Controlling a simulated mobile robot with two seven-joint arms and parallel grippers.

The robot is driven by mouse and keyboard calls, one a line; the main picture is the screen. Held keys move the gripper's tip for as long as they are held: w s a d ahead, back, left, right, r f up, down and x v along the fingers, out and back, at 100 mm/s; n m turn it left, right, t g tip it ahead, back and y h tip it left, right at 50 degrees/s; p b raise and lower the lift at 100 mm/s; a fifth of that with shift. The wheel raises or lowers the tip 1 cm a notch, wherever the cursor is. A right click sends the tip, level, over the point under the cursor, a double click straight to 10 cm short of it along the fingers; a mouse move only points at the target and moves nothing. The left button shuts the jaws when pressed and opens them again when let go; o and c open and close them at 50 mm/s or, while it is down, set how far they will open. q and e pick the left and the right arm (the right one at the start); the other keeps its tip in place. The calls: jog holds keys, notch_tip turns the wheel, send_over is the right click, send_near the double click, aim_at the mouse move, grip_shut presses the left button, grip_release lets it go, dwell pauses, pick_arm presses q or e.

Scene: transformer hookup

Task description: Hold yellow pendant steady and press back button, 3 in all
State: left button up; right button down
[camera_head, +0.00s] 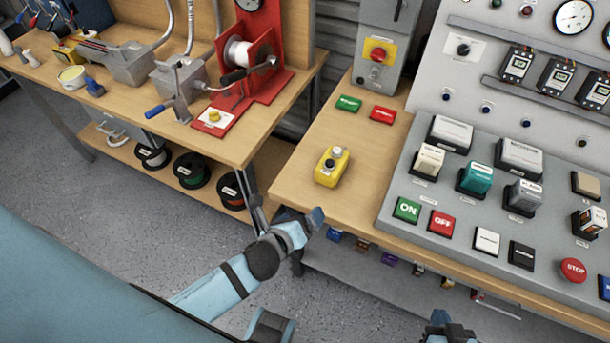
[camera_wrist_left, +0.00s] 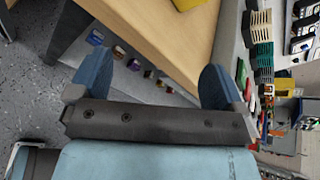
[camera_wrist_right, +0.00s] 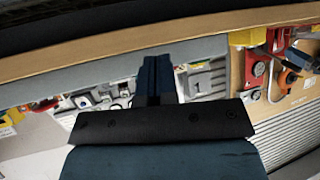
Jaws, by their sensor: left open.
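The yellow pendant (camera_head: 328,176) lies on the wooden bench top, left of the grey control panel. It has a pale button at its far end and a darker one nearer its middle. A yellow corner at the top edge of the left wrist view (camera_wrist_left: 188,4) looks like the pendant. My left gripper (camera_head: 306,232) is open and empty, in front of the bench edge and short of the pendant, not touching it. My right gripper (camera_head: 446,322) is low at the bottom of the head view, away from the pendant. Its fingers are together in the right wrist view (camera_wrist_right: 157,75), with nothing seen between them.
The grey sloped panel (camera_head: 395,213) with ON, OFF and several other buttons and blocks fills the right. Green (camera_head: 348,103) and red (camera_head: 383,115) labels lie behind the pendant. A second bench (camera_head: 130,105) with a red reel stand is at left. Bench wood around the pendant is clear.

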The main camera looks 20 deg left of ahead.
aim_at(324, 177)
pick_arm(q)
jog(key=w+r+m+p, duration=0.3)
jog(key=r+m+p, duration=0.15)
jog(key=m, duration=0.35)
jog(key=shift+t+y, duration=0.3)
jog(key=b+x, duration=0.1)
jog(key=x, duration=1.2)
jog(key=shift+w, duration=0.15)
jog(key=c, duration=1.2)
jog(key=shift+o, duration=0.2)
dwell(0.9)
